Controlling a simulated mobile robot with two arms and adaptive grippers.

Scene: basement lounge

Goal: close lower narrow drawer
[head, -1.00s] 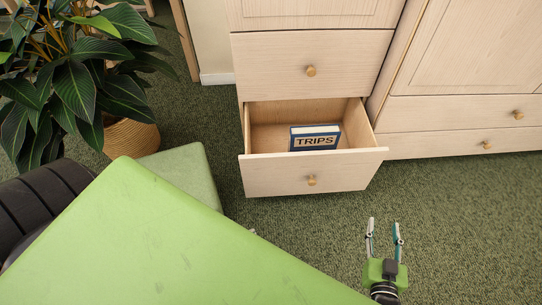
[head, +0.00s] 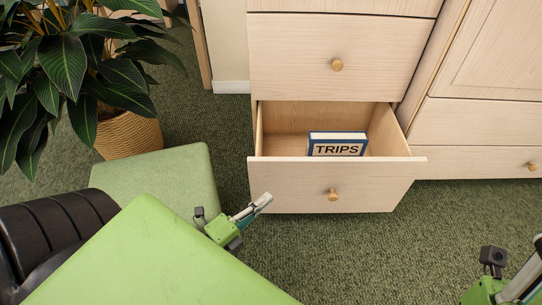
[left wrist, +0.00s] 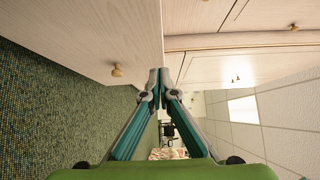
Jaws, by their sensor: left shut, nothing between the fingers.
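The lower narrow drawer (head: 290,183) is pulled open from the pale wood cabinet. Its front has a round brass knob (head: 333,194). In the left wrist view the closed fingertips (left wrist: 159,75) are beside a pale knobbed panel (left wrist: 80,35), which looks like this drawer front. My right gripper is at the lower right edge, its fingers cut off.
The drawer above (head: 335,60) is closed. A wider cabinet with drawers (head: 470,125) stands at the right. A potted plant (head: 130,135) stands at the left. Green carpet (head: 400,250) is free in front of the drawer.

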